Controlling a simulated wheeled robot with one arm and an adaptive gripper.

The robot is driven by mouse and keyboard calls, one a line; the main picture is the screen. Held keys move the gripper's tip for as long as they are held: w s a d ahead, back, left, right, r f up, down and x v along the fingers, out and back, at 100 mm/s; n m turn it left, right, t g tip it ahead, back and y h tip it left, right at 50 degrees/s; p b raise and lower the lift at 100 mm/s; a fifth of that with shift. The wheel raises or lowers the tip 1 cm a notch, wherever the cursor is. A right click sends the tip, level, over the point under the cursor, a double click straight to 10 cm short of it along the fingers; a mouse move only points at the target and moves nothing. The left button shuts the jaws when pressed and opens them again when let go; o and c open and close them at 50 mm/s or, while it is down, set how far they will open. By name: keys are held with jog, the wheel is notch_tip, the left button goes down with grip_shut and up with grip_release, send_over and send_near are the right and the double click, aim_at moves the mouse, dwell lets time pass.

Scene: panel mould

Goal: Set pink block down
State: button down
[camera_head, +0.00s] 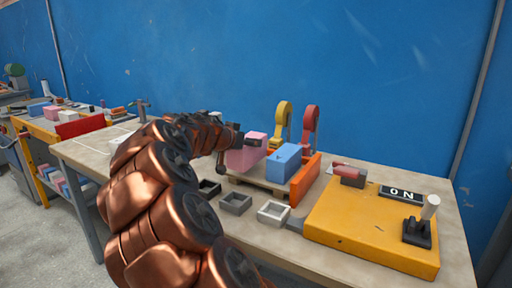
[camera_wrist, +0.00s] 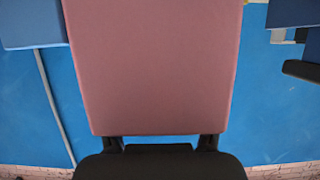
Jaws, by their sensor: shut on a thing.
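The pink block (camera_head: 246,154) is held by my gripper (camera_head: 229,152) above the left part of a low wooden base (camera_head: 262,184), left of the blue block (camera_head: 284,162). I cannot tell if its underside touches the base. In the wrist view the pink block (camera_wrist: 155,65) fills the middle, between the black fingers of my gripper (camera_wrist: 160,142), which show at its lower edge. The blue block stands on the base against an orange strip (camera_head: 305,180). My arm hides part of the table to the left.
A yellow clamp (camera_head: 282,122) and a red clamp (camera_head: 310,125) stand behind the blocks. Black (camera_head: 209,188), grey (camera_head: 235,203) and pale (camera_head: 273,213) open boxes lie in front. A yellow panel (camera_head: 360,228) with a switch and an ON sign (camera_head: 401,195) fills the right.

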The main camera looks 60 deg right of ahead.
aim_at(252, 135)
jog(key=d, duration=0.6)
jog(key=shift+w+f, duration=0.2)
jog(key=shift+w, duration=0.2)
jog(key=shift+f, duration=1.75)
jog(key=shift+f+b, duration=0.15)
jog(key=shift+b, duration=0.2)
jog(key=shift+c, duration=0.9)
grip_release()
jog(key=shift+r+p, duration=0.25)
jog(key=shift+p, duration=0.15)
jog(key=v, duration=1.2)
jog(key=shift+s+f, duration=0.1)
jog(key=shift+f, duration=0.05)
